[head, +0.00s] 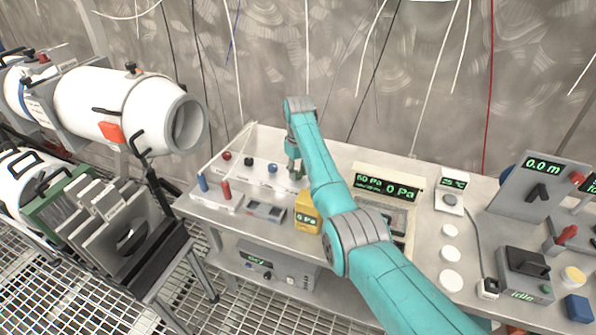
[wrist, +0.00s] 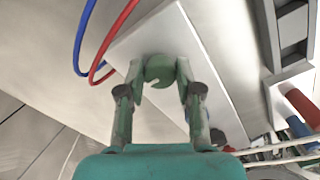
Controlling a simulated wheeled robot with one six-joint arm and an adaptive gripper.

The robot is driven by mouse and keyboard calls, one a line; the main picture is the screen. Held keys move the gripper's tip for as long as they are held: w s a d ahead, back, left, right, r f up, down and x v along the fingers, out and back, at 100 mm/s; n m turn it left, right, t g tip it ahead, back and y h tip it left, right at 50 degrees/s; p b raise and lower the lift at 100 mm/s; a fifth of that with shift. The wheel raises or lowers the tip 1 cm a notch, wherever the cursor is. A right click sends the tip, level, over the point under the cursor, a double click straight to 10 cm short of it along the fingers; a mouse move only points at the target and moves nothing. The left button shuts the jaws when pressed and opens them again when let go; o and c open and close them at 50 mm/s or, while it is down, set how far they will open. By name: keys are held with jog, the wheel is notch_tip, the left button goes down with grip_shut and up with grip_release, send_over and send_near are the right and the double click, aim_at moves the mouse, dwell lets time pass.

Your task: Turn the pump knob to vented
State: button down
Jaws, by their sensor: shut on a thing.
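In the wrist view a round green knob (wrist: 160,68) with a pale line mark sits on a white panel (wrist: 215,50). My gripper (wrist: 159,76) has one finger on each side of the knob and is shut on it. The line on the knob points toward the lower left of that view. No label for vented can be read. In the head view my gripper (head: 296,168) reaches down at the back of the bench, at the right end of a pale panel (head: 235,176) with red, black and blue knobs. The green knob is mostly hidden there by my gripper.
A yellow gauge (head: 307,213) and a larger display box (head: 388,190) reading 0 Pa stand close to my arm. A red hose (wrist: 118,32) and a blue hose (wrist: 82,40) curve near the knob.

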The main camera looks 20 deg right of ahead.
aim_at(298, 173)
jog(key=c, duration=0.8)
grip_release()
jog(key=shift+o, duration=0.2)
notch_tip(298, 173, up, 12)
